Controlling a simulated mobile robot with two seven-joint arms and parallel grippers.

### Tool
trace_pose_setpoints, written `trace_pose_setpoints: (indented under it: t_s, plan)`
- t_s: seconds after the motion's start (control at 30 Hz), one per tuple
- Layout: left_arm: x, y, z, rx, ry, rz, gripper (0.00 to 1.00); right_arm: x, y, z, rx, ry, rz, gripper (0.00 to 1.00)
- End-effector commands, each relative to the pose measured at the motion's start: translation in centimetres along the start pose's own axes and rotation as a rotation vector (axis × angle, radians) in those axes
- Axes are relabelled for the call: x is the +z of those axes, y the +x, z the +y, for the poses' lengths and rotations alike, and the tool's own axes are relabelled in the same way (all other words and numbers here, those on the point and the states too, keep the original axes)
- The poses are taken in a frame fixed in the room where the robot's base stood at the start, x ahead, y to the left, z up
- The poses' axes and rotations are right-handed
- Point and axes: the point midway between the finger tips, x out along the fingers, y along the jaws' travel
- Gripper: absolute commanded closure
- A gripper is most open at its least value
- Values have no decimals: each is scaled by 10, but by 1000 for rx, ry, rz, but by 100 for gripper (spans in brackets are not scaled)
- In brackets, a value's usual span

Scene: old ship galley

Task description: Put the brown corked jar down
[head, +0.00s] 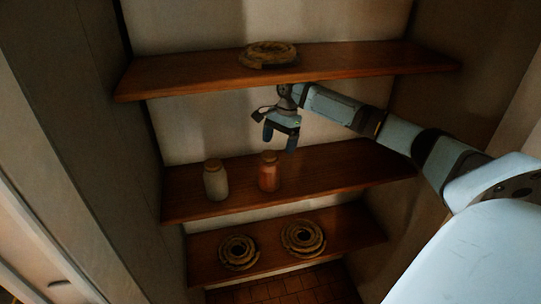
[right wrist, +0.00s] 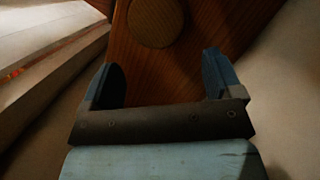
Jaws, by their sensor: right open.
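The brown corked jar (head: 268,174) stands upright on the middle shelf (head: 325,168). My right gripper (head: 280,143) is open and empty, above the jar and slightly to its right in the head view, apart from it. In the right wrist view the two fingers of the right gripper (right wrist: 162,75) are spread with nothing between them. A round tan top (right wrist: 155,22) shows beyond the fingers there, over the wooden shelf (right wrist: 165,65); it looks like a cork, but I cannot tell for sure whose. My left gripper is not in view.
A pale corked jar (head: 215,183) stands on the middle shelf, left of the brown one. A rope coil (head: 268,54) lies on the upper shelf (head: 180,76), close above my right wrist. Two more coils (head: 238,252) (head: 303,237) lie on the lower shelf. The middle shelf's right part is clear.

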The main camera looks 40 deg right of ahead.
Motion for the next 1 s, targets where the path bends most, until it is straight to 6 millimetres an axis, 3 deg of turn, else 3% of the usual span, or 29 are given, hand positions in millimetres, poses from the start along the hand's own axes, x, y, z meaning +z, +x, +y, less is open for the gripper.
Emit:
trace_pose_setpoints:
  t_s: [0.2, 0.4, 1.0]
  plan:
    - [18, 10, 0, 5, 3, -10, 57, -49, -12, -1, -4, 2, -1, 15]
    - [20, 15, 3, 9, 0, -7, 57, -75, -21, -1, -3, 0, -1, 15]
    - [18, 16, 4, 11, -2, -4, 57, -82, -24, 0, -2, -2, -1, 15]
